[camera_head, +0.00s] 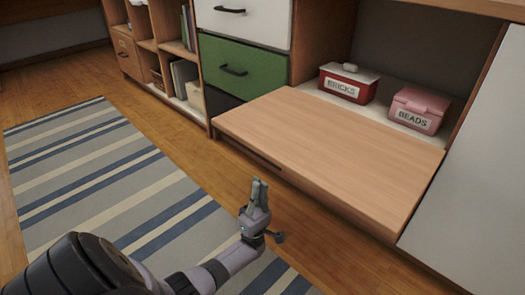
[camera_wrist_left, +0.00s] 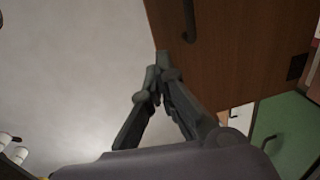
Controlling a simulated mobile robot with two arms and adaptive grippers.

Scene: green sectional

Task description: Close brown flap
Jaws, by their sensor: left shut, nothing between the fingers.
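The brown flap (camera_head: 340,145) is folded down and lies about level, sticking out from the shelf unit. A dark handle slot shows at its left front edge. In the left wrist view the flap's brown face (camera_wrist_left: 240,45) fills the upper right, with a dark handle (camera_wrist_left: 189,18) on it. My left gripper (camera_head: 259,183) is shut and empty. It is over the floor in front of the flap, apart from it in the head view. In the left wrist view its fingertips (camera_wrist_left: 158,68) overlap the flap's edge; I cannot tell the gap. My right gripper is not in view.
A red BRICKS box (camera_head: 347,84) and a pink BEADS box (camera_head: 418,109) stand in the compartment behind the flap. A green drawer (camera_head: 240,68) is left of it, a white panel (camera_head: 475,190) right. A striped rug (camera_head: 90,185) covers the floor at left.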

